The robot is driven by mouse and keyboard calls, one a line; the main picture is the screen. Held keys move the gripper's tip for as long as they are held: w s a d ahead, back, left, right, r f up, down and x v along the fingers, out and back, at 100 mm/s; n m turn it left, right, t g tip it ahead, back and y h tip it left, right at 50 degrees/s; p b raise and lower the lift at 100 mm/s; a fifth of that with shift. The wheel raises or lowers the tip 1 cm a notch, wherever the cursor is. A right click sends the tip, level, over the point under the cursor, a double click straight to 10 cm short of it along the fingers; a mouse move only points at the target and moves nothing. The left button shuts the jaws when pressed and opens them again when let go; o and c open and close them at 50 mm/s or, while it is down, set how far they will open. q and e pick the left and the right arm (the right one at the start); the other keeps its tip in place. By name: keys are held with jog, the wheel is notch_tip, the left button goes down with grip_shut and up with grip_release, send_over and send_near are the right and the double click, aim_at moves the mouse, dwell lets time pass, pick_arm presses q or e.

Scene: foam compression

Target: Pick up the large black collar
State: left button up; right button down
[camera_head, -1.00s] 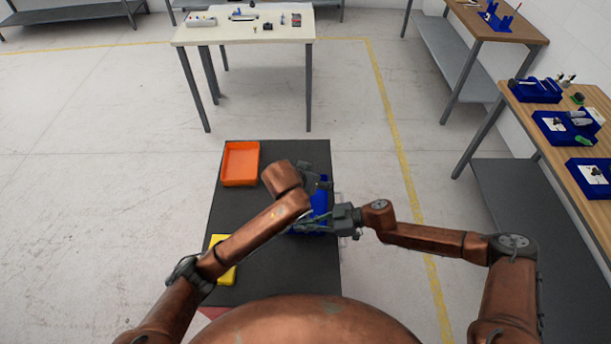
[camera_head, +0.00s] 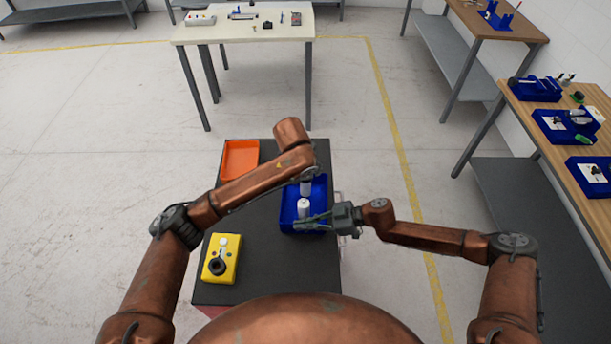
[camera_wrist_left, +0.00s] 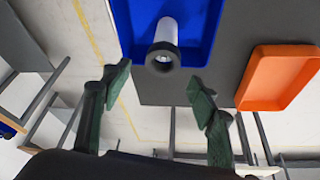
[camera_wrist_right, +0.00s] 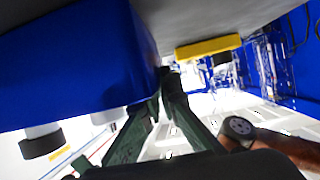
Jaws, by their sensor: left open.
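A black ring (camera_head: 219,266), seemingly a collar, lies on the yellow block (camera_head: 231,245) at the table's front left. Another dark collar (camera_wrist_left: 163,56) is around the end of a white cylinder (camera_wrist_left: 167,30) in the blue tray (camera_head: 318,190). I cannot tell from size which one is the large collar. My left gripper (camera_wrist_left: 160,77) is open and empty, its fingers spread either side of this collar, apart from it. My right gripper (camera_head: 313,222) is at the tray's front right; its fingertips (camera_wrist_right: 165,85) are close together by the tray wall, with their grip unclear.
An orange tray (camera_head: 240,159) stands at the back left of the dark table (camera_head: 260,215). A white cylinder (camera_head: 304,208) stands in the blue tray near my right fingers. The tabletop between the yellow block and the blue tray is clear. A white table (camera_head: 245,32) stands farther back.

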pick_arm(q)
jog(key=x, duration=0.5)
jog(key=shift+a+f, duration=0.2)
jog(key=shift+f, duration=0.2)
jog(key=c, duration=1.3)
jog(key=shift+c, duration=0.2)
notch_tip(320, 180, up, 10)
jog(key=m+h, duration=0.2)
jog(key=m, duration=0.2)
send_over(306, 176)
jog(key=s, duration=0.1)
jog(key=shift+g, duration=0.4)
jog(key=f, duration=0.7)
jog(key=shift+s+a+f, duration=0.1)
jog(key=shift+a+f, duration=0.15)
jog(key=shift+a, duration=0.05)
